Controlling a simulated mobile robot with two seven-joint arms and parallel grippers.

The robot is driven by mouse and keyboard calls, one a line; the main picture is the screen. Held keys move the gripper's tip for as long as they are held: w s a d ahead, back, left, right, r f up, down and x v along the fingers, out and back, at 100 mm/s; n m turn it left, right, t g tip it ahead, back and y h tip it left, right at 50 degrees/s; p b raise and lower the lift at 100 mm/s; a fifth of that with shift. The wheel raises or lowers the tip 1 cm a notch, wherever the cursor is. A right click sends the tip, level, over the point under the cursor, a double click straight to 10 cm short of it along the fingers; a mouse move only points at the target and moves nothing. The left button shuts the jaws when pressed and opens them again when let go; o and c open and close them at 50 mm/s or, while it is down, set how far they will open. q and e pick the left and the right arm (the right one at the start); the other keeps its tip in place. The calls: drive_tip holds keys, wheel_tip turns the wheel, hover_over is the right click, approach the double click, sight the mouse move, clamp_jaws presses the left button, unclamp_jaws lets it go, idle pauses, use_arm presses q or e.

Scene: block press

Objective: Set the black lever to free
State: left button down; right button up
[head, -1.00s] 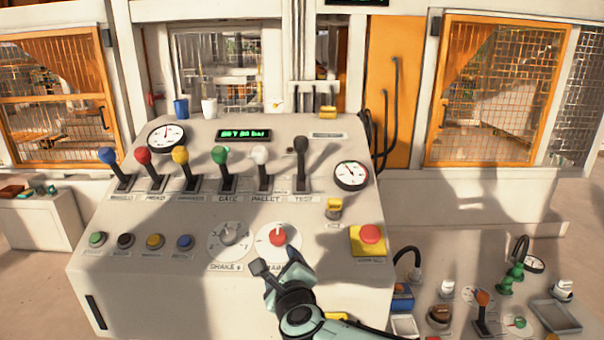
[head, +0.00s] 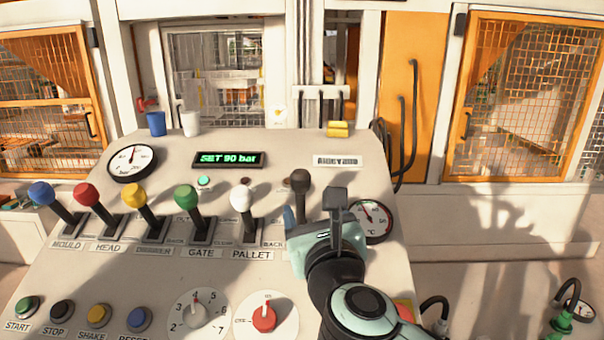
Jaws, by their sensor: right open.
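The black lever (head: 300,182) stands at the right end of the lever row on the sloped console. Its dark knob shows at the top; its lower shaft, slot and label are mostly hidden behind my right gripper. My right gripper (head: 312,212) is open, with one finger left of the lever's lower part and the other to its right. The knob rises between and a little beyond the fingers; I cannot tell whether they touch it. My left gripper is not in view.
The white lever (head: 241,197) stands close on the left, then the green lever (head: 187,199) and others. A dial gauge (head: 372,220) is just right of my gripper. The display (head: 228,160) reads SET 90 bar. Buttons and knobs line the front.

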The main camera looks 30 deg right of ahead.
sight(302, 183)
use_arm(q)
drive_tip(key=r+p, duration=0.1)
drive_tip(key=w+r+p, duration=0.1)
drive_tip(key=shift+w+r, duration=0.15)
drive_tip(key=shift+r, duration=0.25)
use_arm(e)
drive_tip(key=x, duration=1.3)
